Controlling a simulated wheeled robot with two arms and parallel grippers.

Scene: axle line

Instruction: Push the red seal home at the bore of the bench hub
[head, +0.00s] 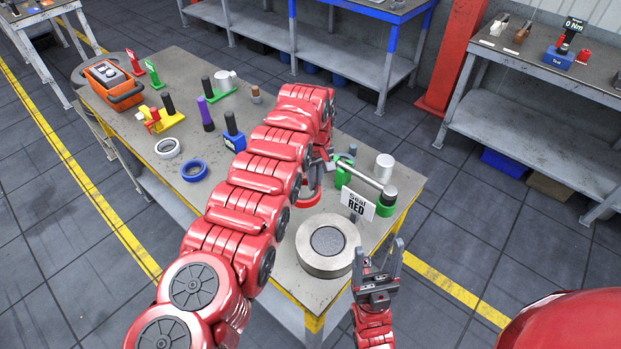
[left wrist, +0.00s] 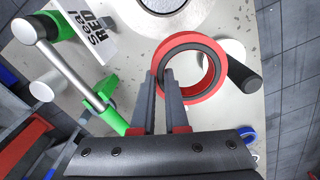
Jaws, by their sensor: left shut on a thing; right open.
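The red seal (head: 308,197) is a red ring with a dark inner band, partly hidden behind my left arm in the head view. My left gripper (head: 322,167) is shut on one side of its rim; the left wrist view shows the fingers (left wrist: 165,82) pinching the ring (left wrist: 220,68). The bench hub (head: 327,248) is a thick steel ring with a dark round bore at the bench's near end; it is cut off at the top of the left wrist view (left wrist: 185,20). The seal is apart from the hub. My right gripper (head: 379,270) is open and empty, beside the hub.
A "Seal RED" sign (head: 357,204) and a green-based fixture with a steel bar (head: 362,175) stand right of the seal. A blue ring (head: 194,171) and a white ring (head: 167,148) lie left of my arm. Several handled tools stand farther back.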

